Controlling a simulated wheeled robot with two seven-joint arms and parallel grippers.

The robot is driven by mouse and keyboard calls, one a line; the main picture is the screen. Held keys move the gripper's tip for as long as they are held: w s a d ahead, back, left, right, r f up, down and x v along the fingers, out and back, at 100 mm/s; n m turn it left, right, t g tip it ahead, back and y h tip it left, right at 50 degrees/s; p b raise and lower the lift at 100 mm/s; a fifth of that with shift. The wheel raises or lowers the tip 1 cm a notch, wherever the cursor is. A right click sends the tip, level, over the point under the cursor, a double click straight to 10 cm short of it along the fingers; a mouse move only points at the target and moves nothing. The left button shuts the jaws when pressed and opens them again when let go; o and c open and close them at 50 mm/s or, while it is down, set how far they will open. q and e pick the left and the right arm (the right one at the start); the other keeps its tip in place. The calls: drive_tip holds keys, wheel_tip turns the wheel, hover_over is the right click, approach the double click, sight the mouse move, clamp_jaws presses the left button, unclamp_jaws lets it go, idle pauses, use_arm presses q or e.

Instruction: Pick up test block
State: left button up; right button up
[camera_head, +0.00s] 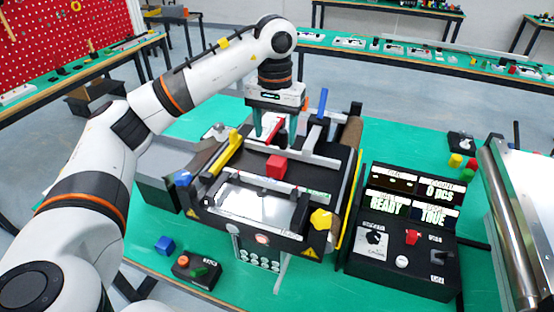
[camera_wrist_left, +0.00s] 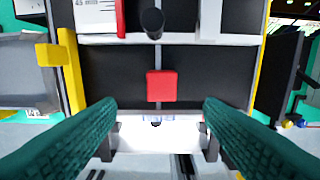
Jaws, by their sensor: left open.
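The test block looks to be the red cube (camera_head: 276,166) on the dark belt of the mini conveyor (camera_head: 332,185). It also shows near the middle of the left wrist view (camera_wrist_left: 161,86). My left gripper (camera_head: 275,130) is open and empty, above the conveyor and behind the cube in the head view. In the left wrist view its two teal fingers (camera_wrist_left: 160,108) are spread wide, and the cube appears between and just beyond their tips, not touched. My right gripper is not in view.
A black control panel (camera_head: 404,225) stands right of the conveyor. A yellow bar (camera_head: 226,154), blue post (camera_head: 322,104) and crossbars stand close around the belt. A metal roller (camera_head: 510,225) is at far right.

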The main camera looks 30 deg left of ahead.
sight(275, 162)
use_arm(q)
drive_tip(key=f, duration=0.1)
drive_tip(key=f+p, duration=0.1)
drive_tip(key=s+f, duration=0.1)
drive_tip(key=shift+d+f, duration=0.25)
drive_tip(key=shift+d, duration=0.05)
drive_tip(key=shift+w+f, duration=0.15)
drive_tip(key=shift+f, duration=0.2)
drive_tip(key=shift+w+a+f+p, duration=0.1)
drive_tip(key=shift+a+f+p, duration=0.05)
drive_tip(key=shift+f+p, duration=0.25)
wheel_tip(275, 162, down, 4)
drive_tip(key=shift+f+p, duration=0.1)
drive_tip(key=shift+p, duration=1.05)
drive_tip(key=shift+w+f, duration=0.15)
drive_tip(key=shift+f, duration=0.1)
drive_tip(key=c, duration=0.8)
drive_tip(key=shift+c, duration=1.4)
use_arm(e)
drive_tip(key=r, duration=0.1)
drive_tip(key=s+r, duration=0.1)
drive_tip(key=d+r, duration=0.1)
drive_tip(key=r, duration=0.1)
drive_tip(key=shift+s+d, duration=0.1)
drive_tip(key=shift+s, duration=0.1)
